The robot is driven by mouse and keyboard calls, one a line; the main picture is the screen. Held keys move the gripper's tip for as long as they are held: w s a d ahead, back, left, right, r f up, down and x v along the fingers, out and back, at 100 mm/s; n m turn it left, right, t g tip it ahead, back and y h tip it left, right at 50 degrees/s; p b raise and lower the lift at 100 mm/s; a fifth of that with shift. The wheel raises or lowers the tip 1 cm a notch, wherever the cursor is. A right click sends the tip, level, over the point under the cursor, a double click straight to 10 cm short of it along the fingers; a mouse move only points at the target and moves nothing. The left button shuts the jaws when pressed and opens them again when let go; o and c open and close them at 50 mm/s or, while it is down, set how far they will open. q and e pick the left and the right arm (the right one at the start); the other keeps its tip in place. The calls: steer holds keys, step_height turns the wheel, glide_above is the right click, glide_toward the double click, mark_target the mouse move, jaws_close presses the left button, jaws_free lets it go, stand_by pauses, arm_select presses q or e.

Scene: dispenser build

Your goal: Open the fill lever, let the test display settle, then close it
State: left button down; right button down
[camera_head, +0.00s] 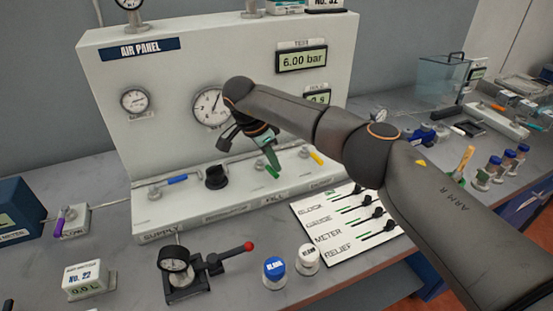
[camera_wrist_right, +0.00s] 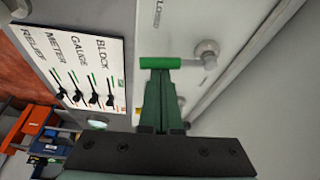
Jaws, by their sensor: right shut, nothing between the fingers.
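The air panel (camera_head: 240,75) stands at the back of the bench. Its green fill lever (camera_head: 272,171) sits on the lower ledge and also shows in the right wrist view (camera_wrist_right: 165,62), lying crosswise beside a round metal fitting (camera_wrist_right: 206,52). My right gripper (camera_head: 270,158) is shut and empty, its green fingertips at the side of the lever. In the right wrist view the fingertips (camera_wrist_right: 160,72) meet or nearly meet the handle; I cannot tell if they touch. The test display (camera_head: 302,58) reads 6.00 bar. A lower display (camera_head: 317,98) is partly hidden by my arm.
A blue-handled lever (camera_head: 176,180), a black knob (camera_head: 215,177) and a yellow-handled lever (camera_head: 316,158) share the ledge. In front are a gauge device with a red-tipped lever (camera_head: 185,275), a blue-capped jar (camera_head: 274,270), a white-capped jar (camera_head: 307,256) and a slider board (camera_head: 340,225).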

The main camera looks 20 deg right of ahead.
steer(key=shift+a, duration=0.25)
stand_by(0.4)
arm_select(q)
steer(key=shift+r, duration=0.1)
arm_select(e)
steer(key=shift+d, duration=0.1)
